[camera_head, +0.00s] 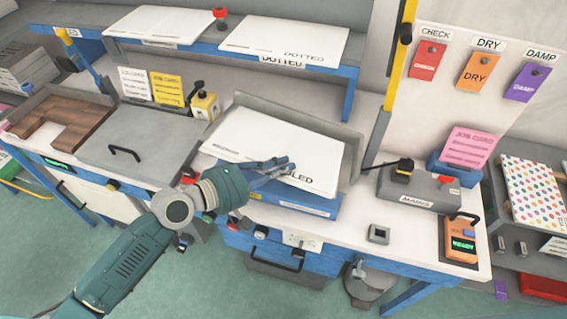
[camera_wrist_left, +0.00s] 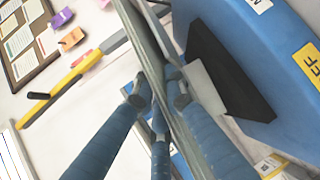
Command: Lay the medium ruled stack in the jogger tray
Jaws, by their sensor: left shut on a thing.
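The ruled stack (camera_head: 300,150) is a white block of sheets with "LED" of its label showing near the front edge. It lies over the blue jogger tray (camera_head: 322,207), inside the tray's grey back wall (camera_head: 300,116). My left gripper (camera_head: 275,166) is shut on the stack's front-left edge, and its fingers cover part of the label. In the left wrist view the fingers (camera_wrist_left: 160,92) pinch the stack's thin edge (camera_wrist_left: 150,48) from both sides. I cannot tell whether the stack's underside fully rests on the tray. My right gripper is not in view.
Two white dotted stacks (camera_head: 285,40) lie on the upper shelf. A grey lidded box (camera_head: 150,140) stands left of the tray. A grey mains box (camera_head: 420,188) and an orange ready unit (camera_head: 461,240) are to the right. The front-right tabletop is partly clear.

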